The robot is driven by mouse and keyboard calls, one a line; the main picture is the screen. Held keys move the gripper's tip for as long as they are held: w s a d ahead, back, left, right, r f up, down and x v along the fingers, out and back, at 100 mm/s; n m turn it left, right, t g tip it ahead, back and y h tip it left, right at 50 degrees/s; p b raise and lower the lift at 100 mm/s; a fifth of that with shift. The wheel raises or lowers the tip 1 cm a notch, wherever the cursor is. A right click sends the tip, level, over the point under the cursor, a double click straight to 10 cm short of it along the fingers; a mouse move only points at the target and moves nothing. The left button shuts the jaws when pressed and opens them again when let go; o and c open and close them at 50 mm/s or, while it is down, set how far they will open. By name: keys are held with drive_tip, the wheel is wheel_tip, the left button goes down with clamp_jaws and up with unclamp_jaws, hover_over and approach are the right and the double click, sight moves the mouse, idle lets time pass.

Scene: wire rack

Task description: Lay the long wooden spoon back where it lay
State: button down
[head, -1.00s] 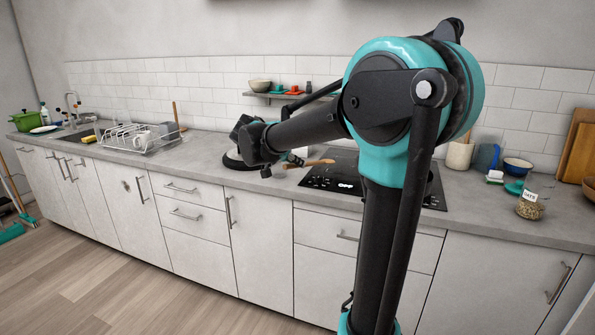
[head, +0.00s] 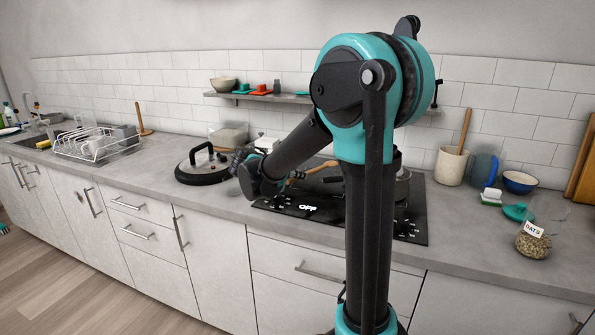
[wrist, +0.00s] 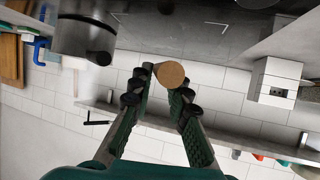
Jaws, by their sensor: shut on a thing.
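The long wooden spoon (head: 325,167) shows in the head view just right of my forearm, low over the back left of the black hob (head: 285,205). Part of it is hidden by the arm. In the wrist view my gripper (wrist: 157,85) is shut on the spoon (wrist: 171,73), whose round wooden end shows at the fingertips. The rest of the spoon is hidden from that camera. In the head view the fingers are mostly hidden behind my arm, and I cannot tell whether the spoon touches anything below.
A steel pot (head: 402,185) stands on the hob's right side; it is close in the wrist view (wrist: 85,38). A dark-rimmed lid (head: 203,178) lies on the counter left of my gripper. A shelf (head: 260,97) runs along the wall. The front counter strip is clear.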

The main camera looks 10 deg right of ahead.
idle(0.3)
drive_tip(key=shift+a+f, duration=0.1)
drive_tip(key=shift+f, duration=3.15)
drive_tip(key=c, duration=1.4)
unclamp_jaws()
drive_tip(key=shift+o, duration=0.2)
drive_tip(key=shift+s, duration=0.1)
